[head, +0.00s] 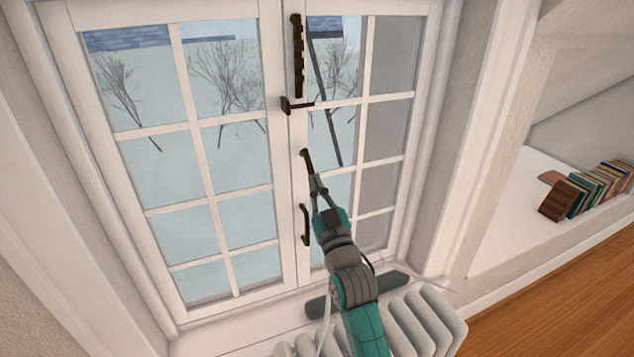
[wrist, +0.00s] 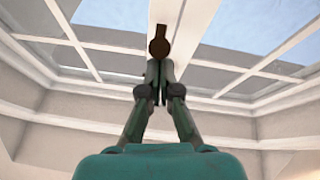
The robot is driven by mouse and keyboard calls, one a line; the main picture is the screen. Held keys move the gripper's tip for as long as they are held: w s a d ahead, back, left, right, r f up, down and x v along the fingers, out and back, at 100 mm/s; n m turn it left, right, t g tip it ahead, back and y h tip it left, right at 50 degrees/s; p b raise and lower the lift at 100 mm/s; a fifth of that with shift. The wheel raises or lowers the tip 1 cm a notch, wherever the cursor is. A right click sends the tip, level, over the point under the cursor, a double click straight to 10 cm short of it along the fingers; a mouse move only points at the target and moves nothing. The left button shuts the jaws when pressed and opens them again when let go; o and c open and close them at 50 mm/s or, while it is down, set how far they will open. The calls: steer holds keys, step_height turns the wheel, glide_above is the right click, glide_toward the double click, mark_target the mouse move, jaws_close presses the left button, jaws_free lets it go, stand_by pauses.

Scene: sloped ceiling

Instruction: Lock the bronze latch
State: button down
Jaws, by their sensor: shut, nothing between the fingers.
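A white double window carries several dark bronze-brown fittings on its middle post; I cannot tell by colour alone which is the named latch. A small lever (head: 305,159) sits just beyond my gripper (head: 314,179). In the wrist view a bronze fitting with a rounded end (wrist: 159,46) lies straight ahead of my gripper (wrist: 157,76). My gripper is shut and empty, its fingertips close to this fitting; whether they touch it is unclear.
A curved pull handle (head: 304,225) is just left of my gripper. A white radiator (head: 420,318) stands below the sill. Books (head: 590,188) lie in an alcove at right. The room's wooden floor (head: 560,300) is clear at lower right.

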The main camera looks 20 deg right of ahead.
steer(key=w+f+t, duration=0.1)
steer(key=f+t, duration=0.1)
steer(key=shift+w+t, duration=0.15)
steer(key=shift+t, duration=0.25)
steer(key=shift+w+f, duration=0.4)
steer(key=shift+w, duration=0.3)
steer(key=shift+w+f, duration=0.45)
steer(key=shift+w, duration=0.25)
steer(key=shift+w+f, duration=0.4)
steer(key=shift+w, duration=0.45)
